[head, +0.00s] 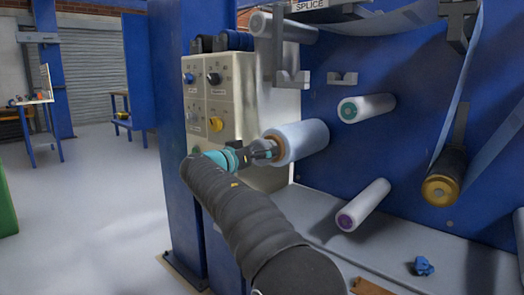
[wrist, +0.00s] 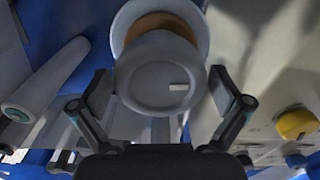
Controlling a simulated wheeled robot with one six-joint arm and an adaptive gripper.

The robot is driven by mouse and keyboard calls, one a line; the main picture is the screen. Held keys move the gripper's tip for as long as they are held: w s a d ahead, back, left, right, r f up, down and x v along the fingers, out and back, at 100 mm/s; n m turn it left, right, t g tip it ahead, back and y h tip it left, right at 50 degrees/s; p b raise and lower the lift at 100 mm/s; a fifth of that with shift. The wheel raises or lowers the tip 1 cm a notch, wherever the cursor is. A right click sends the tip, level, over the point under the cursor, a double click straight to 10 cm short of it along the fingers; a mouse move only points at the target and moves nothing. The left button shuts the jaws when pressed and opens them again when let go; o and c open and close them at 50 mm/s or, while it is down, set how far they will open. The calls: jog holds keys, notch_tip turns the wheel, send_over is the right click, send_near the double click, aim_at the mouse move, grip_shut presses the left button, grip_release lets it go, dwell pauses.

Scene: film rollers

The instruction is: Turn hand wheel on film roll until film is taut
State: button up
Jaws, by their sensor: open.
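The film roll (head: 305,138) is a pale blue-white cylinder mounted on the blue machine, with its end toward my arm. My gripper (head: 264,150) is at that end. In the wrist view the hand wheel (wrist: 155,70) is a round grey disc with a small white mark (wrist: 178,87), in front of the roll's brown core (wrist: 165,22). My gripper's fingers (wrist: 163,90) are open, one on each side of the wheel. Gaps seem to show between the fingers and its rim; contact cannot be told. In the head view the wheel is mostly hidden by my gripper.
A control panel (head: 222,98) with knobs stands close to the left of my gripper. Other rollers (head: 372,106) stick out at the right, one (head: 365,203) lower down. A grey ledge (head: 325,236) lies below, with a blue crumpled item (head: 424,266). Open floor (head: 100,220) lies left.

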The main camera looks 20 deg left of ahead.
jog(key=shift+c, duration=0.3)
jog(key=c, duration=1)
jog(key=shift+n, duration=0.3)
